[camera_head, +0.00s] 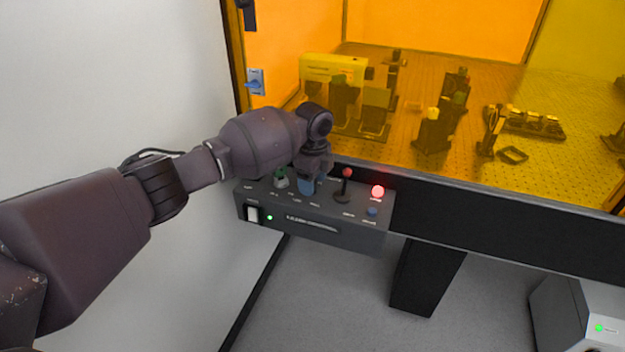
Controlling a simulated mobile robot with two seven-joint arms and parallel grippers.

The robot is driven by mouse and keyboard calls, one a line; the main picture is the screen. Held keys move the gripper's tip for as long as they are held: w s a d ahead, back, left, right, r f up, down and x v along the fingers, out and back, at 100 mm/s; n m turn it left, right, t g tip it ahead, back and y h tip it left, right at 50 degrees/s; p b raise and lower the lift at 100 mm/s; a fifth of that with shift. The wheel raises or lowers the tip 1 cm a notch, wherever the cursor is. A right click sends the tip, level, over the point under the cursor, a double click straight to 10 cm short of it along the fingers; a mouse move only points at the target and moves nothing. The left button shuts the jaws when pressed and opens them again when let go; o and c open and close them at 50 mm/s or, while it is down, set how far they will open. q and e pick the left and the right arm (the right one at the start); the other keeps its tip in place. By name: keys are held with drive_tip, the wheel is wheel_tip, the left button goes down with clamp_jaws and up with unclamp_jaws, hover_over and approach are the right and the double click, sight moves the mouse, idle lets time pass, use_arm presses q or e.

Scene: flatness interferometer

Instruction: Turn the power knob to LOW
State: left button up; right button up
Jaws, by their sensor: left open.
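A dark grey control box (312,229) is fixed at the front edge of the optical table. My right gripper is out of view.
Right of my gripper are a red-tipped lever (346,184), a lit red lamp (377,192) and a blue button (372,211). A white rocker switch (252,214) is on the box's left front. An amber enclosure (450,70) with optics stands behind.

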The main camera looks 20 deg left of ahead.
use_arm(q)
wheel_tip(320, 180, up, 10)
drive_tip(key=shift+w+f+p, duration=0.1)
drive_tip(key=shift+f+p, duration=0.05)
drive_tip(key=shift+p, duration=0.45)
drive_tip(key=shift+r, duration=0.55)
